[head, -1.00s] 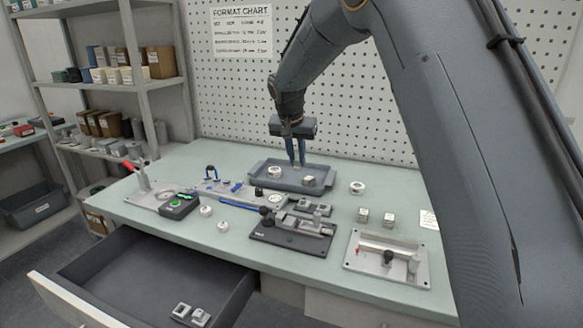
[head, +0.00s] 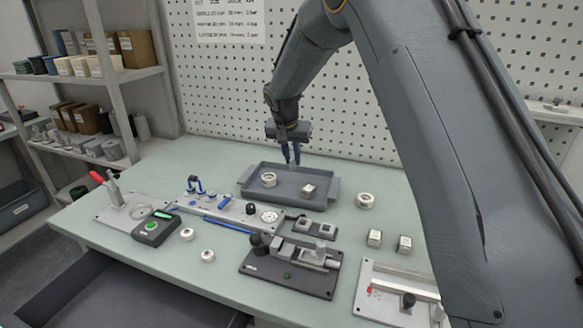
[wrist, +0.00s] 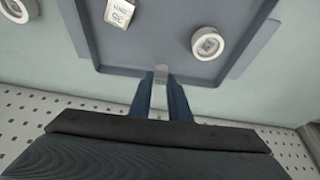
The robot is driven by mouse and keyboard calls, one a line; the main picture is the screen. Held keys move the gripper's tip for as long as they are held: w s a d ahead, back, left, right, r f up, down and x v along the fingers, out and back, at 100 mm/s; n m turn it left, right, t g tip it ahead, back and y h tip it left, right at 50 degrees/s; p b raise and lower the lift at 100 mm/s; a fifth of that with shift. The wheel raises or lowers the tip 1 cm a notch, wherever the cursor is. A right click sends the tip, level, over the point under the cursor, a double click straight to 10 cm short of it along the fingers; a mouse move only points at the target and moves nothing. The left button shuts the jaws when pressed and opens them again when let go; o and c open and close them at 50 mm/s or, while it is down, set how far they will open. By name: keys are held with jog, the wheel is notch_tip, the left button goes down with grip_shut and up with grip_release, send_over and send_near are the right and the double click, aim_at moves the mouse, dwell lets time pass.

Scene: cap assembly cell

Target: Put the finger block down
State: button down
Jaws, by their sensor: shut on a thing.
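My gripper (head: 292,163) points down at the back edge of the grey tray (head: 250,193) in the head view. In the wrist view its two blue fingers (wrist: 160,76) are shut on a small grey piece, taken as the finger block (wrist: 161,80), mostly hidden between the fingertips. It shows against the tray's wall (wrist: 125,70); I cannot tell whether it touches. The tray holds a white ring-shaped part (head: 268,180) and a small pale block with a printed label (head: 308,190).
A fixture with a blue handle (head: 225,208), a dark fixture plate (head: 290,275) and a grey block stand (head: 305,226) are in front of the tray. The pegboard (head: 360,110) rises behind.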

aim_at(292, 166)
jog(key=shift+f+p, duration=0.5)
jog(key=shift+f, duration=1.5)
jog(key=shift+f, duration=0.2)
jog(key=c, duration=1.7)
grip_release()
jog(key=shift+o, duration=0.2)
jog(key=shift+r, duration=0.1)
jog(key=shift+s+a+r, duration=0.1)
jog(key=shift+s+r, duration=0.05)
jog(key=shift+r, duration=0.3)
jog(key=b+v, duration=0.3)
jog(key=v, duration=0.8)
jog(key=shift+r, duration=0.2)
